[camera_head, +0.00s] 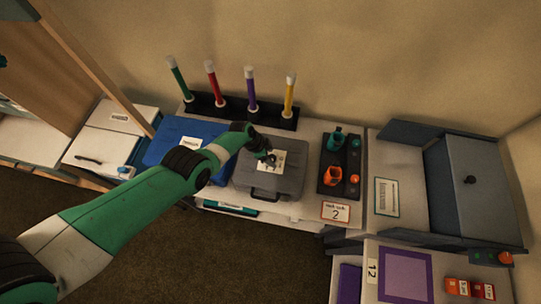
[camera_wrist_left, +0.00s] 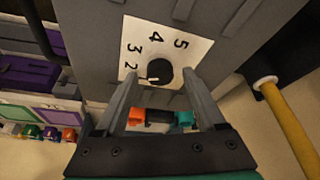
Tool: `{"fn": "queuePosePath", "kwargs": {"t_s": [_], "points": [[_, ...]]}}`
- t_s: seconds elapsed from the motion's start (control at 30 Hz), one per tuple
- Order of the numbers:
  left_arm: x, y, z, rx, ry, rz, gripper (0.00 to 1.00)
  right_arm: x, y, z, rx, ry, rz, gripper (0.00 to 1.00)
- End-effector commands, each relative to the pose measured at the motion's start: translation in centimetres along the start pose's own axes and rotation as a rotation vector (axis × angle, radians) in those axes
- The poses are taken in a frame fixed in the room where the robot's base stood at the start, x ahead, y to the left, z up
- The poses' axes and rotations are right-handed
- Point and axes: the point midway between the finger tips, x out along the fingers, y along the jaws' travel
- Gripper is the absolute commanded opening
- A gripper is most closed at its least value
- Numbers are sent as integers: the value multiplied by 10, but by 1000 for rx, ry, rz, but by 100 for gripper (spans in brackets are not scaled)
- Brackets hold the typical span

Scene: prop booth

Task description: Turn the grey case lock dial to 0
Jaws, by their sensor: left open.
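The grey case (camera_head: 287,182) lies flat on the table in the head view, with a white number plate (camera_head: 290,160) on its lid. In the left wrist view the plate (camera_wrist_left: 193,52) shows 2, 3, 4 and 5; its lower part is hidden. The dark round dial (camera_wrist_left: 160,70) sits in the plate, with a small pale mark on its left side. My left gripper (camera_head: 268,157) is over the plate. In the left wrist view its fingers (camera_wrist_left: 159,76) are open, their tips on either side of the dial. I cannot tell whether they touch it.
A blue case (camera_head: 180,137) is left of the grey case. A black tray (camera_head: 326,184) with orange and teal items stands right, and a card reading 2 (camera_head: 336,211) lies in front of it. Coloured tubes stand in a black rack (camera_head: 230,112) behind.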

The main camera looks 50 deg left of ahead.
Motion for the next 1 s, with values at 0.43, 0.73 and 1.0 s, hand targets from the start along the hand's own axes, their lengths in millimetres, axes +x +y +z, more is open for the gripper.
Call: {"fn": "queuePosePath", "kwargs": {"t_s": [0.43, 0.73, 1.0], "points": [[2, 0, 0, 0, 0, 0, 47, -1, 0, 1, 0, 1, 0, 100], [2, 0, 0, 0, 0, 0, 0, -1, 0, 1, 0, 0, 0, 100], [2, 1, 0, -12, -1, -6, 0, 0, 0, 0, 0, 0, 0, 100]]}}
